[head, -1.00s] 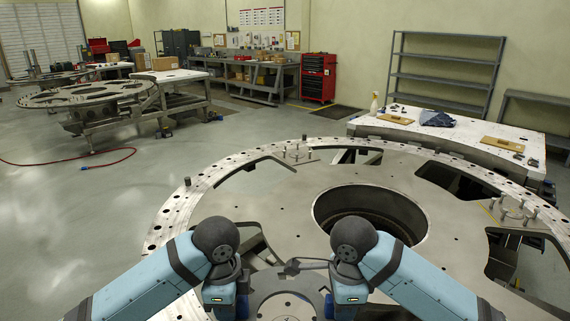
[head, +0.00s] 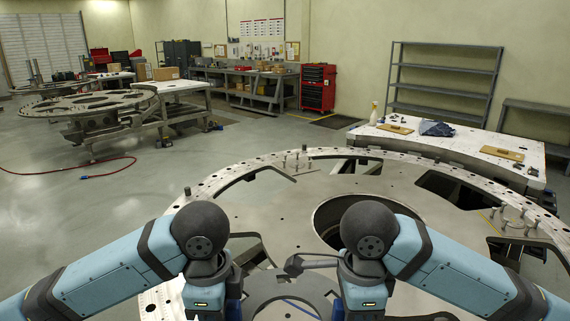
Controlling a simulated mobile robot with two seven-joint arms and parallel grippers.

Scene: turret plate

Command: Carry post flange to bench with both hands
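The post flange appears to be the grey round disc (head: 284,291) at the bottom middle of the head view, cut off by the lower edge. It lies between my two wrists, in front of the large turret plate (head: 270,213). My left wrist is at its left side and my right wrist at its right side. The fingers of both grippers are hidden by the wrists or below the frame, so their grip does not show. The bench is probably the white-topped table (head: 462,146) beyond the plate at the right.
Short posts (head: 297,163) stand on the plate's far rim, with more at its right. The bench top holds a spray bottle (head: 374,113), a dark blue cloth (head: 436,129) and wooden boards (head: 502,153). Open floor (head: 90,210) lies left. A red hose (head: 105,172) crosses it.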

